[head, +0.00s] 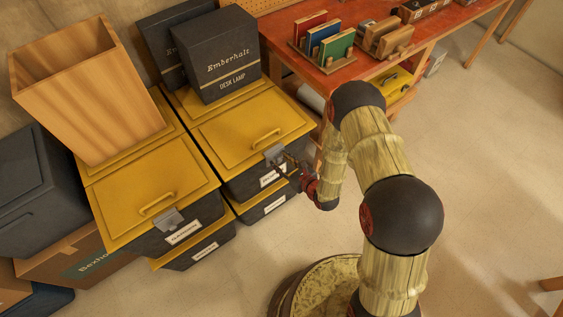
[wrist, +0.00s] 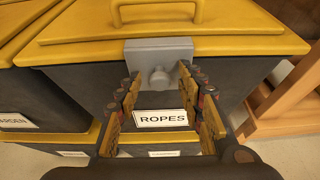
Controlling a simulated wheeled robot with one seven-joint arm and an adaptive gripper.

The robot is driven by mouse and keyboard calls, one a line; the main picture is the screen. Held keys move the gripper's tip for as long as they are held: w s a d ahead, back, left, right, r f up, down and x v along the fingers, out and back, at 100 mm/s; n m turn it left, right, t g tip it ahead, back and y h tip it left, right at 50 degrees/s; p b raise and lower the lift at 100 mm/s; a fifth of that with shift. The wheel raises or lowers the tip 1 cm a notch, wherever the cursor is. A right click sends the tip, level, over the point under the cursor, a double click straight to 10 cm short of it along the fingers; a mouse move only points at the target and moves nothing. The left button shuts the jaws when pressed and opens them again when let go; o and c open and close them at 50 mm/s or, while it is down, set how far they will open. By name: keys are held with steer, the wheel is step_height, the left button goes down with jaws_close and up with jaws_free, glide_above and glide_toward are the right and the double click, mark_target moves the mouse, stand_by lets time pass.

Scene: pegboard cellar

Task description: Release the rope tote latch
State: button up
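The rope tote (head: 231,159) is dark grey with a yellow lid and stands on top of another tote. Its label (wrist: 165,118) reads ROPES in the wrist view. A grey latch (wrist: 158,53) with a round knob (wrist: 160,78) sits at the front middle of the lid edge; the latch also shows in the head view (head: 274,155). My gripper (wrist: 158,75) is open and empty, its fingers on either side of the knob with gaps between. In the head view my gripper (head: 290,165) is just in front of the latch. The latch looks closed.
A similar yellow-lidded tote (head: 150,200) stands left, with a wooden bin (head: 90,95) on its stack. A dark Emberhalt box (head: 217,60) sits at the rope tote's back. A red-topped workbench (head: 375,75) stands right. Floor is clear in front.

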steer(key=shift+c, duration=0.5)
jaws_close()
stand_by(0.3)
